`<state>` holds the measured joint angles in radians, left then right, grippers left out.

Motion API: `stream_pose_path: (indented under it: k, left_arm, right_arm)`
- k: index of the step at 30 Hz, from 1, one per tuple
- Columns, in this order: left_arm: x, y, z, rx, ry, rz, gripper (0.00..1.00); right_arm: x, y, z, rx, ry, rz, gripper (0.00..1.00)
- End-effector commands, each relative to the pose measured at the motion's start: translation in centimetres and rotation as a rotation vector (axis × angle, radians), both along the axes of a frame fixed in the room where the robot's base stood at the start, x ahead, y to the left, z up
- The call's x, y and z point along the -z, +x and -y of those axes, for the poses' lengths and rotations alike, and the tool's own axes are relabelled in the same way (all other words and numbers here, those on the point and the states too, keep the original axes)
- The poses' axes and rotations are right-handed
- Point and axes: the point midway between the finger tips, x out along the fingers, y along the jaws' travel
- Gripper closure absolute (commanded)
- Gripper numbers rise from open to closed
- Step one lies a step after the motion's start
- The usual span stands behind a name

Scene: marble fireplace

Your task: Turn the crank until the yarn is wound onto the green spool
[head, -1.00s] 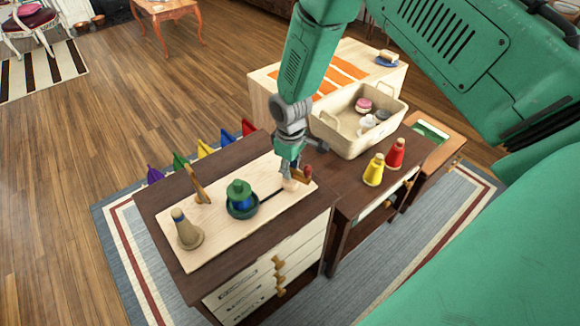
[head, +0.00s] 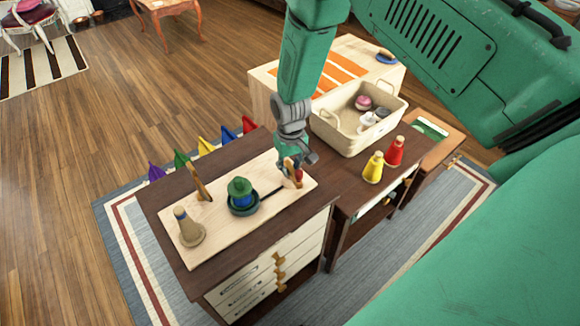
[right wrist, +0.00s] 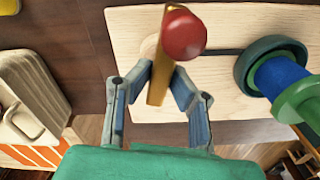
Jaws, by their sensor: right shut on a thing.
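The crank, a brass-coloured arm (right wrist: 156,85) with a red knob (right wrist: 184,36), sits at the right end of a pale wooden board (head: 215,228). My right gripper (head: 291,172) is shut on the crank arm, one finger on each side, below the knob in the right wrist view. A dark rod joins the crank to the green spool (head: 241,184), which stands mid-board in a dark green dish. Blue yarn (right wrist: 281,80) shows between the spool's flanges. A tan cone (head: 188,232) stands at the board's left end. My left gripper is not in view.
A cream basket (head: 345,138) and yellow (head: 373,168) and red (head: 394,152) bottle-shaped pieces stand to the right. Small coloured pennants (head: 181,159) line the cabinet's back edge.

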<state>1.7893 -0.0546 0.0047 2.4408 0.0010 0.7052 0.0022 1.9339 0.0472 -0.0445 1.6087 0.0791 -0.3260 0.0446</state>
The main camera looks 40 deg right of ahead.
Motion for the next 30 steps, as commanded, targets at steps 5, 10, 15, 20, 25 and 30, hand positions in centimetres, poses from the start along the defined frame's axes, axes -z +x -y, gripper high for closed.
stream_pose_path:
  k: [5,10,15,20,25,30]
  left_arm:
    - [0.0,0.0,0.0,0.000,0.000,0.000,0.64]
    - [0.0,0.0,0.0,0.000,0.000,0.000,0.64]
    - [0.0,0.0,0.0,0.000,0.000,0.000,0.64]
    - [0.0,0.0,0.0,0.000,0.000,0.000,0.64]
    - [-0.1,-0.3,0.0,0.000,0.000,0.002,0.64]
    - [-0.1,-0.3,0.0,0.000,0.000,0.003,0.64]
  right_arm:
    - [-0.4,0.7,0.1,0.008,-0.002,0.019,1.00]
    - [-0.4,0.7,0.1,0.007,-0.003,0.020,1.00]
    - [-0.4,0.7,0.1,0.007,-0.002,0.018,0.64]
    - [-0.2,0.4,0.1,0.007,-0.001,0.011,0.64]
    - [-0.4,0.3,0.1,0.006,0.000,0.008,0.64]
    - [-2.4,0.4,0.1,0.006,-0.001,0.011,0.64]
